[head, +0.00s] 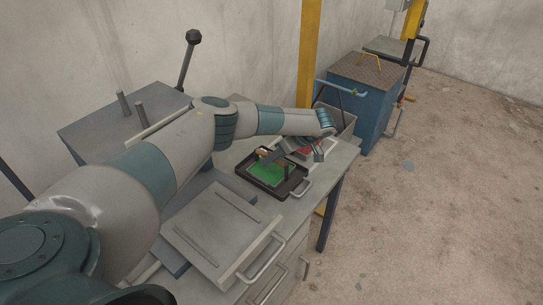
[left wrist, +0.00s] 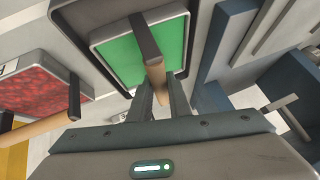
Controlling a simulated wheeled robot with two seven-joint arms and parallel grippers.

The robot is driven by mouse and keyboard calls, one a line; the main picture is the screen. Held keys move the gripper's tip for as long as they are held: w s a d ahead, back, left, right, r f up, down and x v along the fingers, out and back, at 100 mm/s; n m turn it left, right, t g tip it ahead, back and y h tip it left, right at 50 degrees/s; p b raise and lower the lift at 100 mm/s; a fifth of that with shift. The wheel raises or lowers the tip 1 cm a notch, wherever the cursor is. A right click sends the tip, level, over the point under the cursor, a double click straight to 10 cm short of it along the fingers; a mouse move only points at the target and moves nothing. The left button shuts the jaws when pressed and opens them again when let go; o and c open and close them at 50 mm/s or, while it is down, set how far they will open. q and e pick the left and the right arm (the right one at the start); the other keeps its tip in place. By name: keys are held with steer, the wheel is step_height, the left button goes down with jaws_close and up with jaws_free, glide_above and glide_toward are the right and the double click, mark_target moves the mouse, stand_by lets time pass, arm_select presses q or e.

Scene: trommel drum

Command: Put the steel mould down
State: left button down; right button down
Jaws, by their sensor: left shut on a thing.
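The steel mould is a grey-rimmed frame around a bright green face (head: 267,172), at the dark tray on the bench in the head view. In the left wrist view its grey rim (left wrist: 103,45) and green face show at the top. In the left wrist view the gripper (left wrist: 161,100) is shut on a wooden handle (left wrist: 155,73) with a dark bracket, in front of the green face. I cannot tell whether the mould touches what lies beneath. My right gripper is not in view.
A red-filled frame (left wrist: 40,85) lies beside the green one, with another wooden handle (left wrist: 40,128) near it. A flat grey plate with a handle (head: 215,225) lies on the near bench. A blue cabinet (head: 365,90) stands beyond the bench.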

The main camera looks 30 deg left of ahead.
arm_select(q)
steer(key=c, duration=1.6)
jaws_free()
steer(key=shift+c, duration=0.2)
steer(key=shift+w+d+r+b, duration=0.1)
steer(key=shift+d+r+b, duration=0.3)
steer(key=b+v, duration=0.4)
steer(key=v, duration=0.7)
